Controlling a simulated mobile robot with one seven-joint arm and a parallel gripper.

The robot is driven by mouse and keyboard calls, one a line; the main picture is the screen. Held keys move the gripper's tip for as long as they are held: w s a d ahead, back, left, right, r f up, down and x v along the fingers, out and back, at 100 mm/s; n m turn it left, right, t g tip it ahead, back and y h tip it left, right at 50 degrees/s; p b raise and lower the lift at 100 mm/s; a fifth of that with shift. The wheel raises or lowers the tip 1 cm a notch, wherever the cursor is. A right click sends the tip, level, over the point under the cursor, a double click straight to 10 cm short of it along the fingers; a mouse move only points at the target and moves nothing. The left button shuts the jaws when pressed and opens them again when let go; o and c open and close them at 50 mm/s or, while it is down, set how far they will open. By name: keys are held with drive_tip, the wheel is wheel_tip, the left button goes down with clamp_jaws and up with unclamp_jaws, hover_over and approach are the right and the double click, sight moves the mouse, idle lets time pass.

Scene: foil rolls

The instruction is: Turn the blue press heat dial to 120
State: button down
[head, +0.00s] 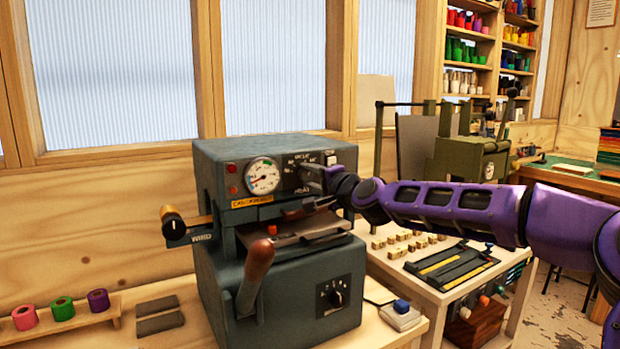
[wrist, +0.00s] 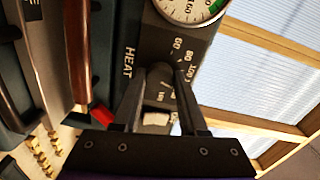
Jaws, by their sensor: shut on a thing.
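The blue-grey press (head: 300,283) stands on the wooden bench in the head view. Its heat dial (wrist: 160,70) is a small dark knob in the wrist view, beside the HEAT lettering and a printed scale with 60, 80 and 100. My gripper (wrist: 162,82) is shut on the dial, with one finger on each side of it. In the head view my gripper (head: 314,177) reaches the upper right of the press front and hides most of the dial. The dial's pointer is covered, so I cannot tell its setting.
A round white gauge (head: 262,176) sits left of the dial. A brown-handled lever (head: 257,262) and a second black knob (head: 334,298) are lower on the press. Foil rolls (head: 62,309) stand at the left. A side table (head: 450,312) with type blocks is at the right.

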drive_tip(key=shift+c, duration=2.2)
unclamp_jaws()
drive_tip(key=shift+s, duration=0.1)
drive_tip(key=v, duration=1.7)
drive_tip(key=shift+p, duration=0.3)
drive_tip(key=shift+s+d, duration=0.1)
